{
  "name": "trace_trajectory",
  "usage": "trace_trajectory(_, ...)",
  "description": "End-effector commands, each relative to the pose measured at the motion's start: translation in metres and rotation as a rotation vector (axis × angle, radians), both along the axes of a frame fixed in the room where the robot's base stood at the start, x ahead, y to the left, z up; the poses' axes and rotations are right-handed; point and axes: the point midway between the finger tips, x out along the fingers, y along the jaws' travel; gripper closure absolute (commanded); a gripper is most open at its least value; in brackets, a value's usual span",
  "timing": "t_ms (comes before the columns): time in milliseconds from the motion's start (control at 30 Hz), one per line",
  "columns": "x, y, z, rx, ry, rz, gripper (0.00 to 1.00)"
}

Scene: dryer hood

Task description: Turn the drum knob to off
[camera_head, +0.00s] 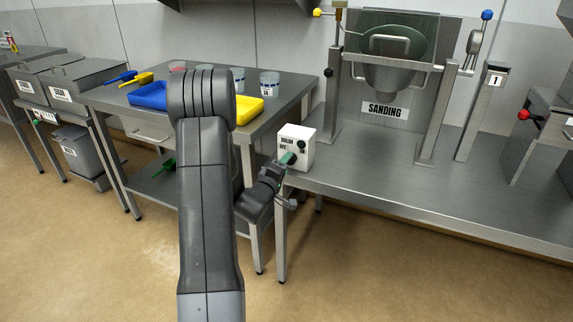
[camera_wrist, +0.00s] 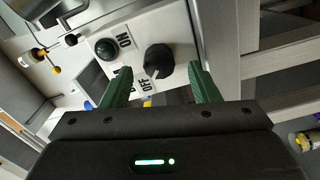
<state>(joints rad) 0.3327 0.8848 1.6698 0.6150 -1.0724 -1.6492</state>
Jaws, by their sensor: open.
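The drum control box (camera_head: 297,145) is white and stands at the left front corner of the steel bench. In the head view my gripper (camera_head: 287,158) is at the box front and largely hides the knob.
A steel bench (camera_head: 400,190) runs right from the box, carrying the sanding drum (camera_head: 392,72). A table to the left holds a blue tray (camera_head: 149,96), a yellow tray (camera_head: 248,108) and several cups. The bench edge lies close to my gripper.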

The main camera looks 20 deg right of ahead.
Motion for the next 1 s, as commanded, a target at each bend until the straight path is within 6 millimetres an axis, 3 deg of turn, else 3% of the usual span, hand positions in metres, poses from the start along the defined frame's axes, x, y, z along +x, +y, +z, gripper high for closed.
trace_trajectory(300,-0.047,0.056,0.000,-0.001,0.002,0.004,0.45)
trace_trajectory(500,-0.069,0.082,0.000,-0.001,0.002,0.003,0.45)
trace_trajectory(1000,-0.079,0.092,0.000,0.000,0.000,0.000,0.45)
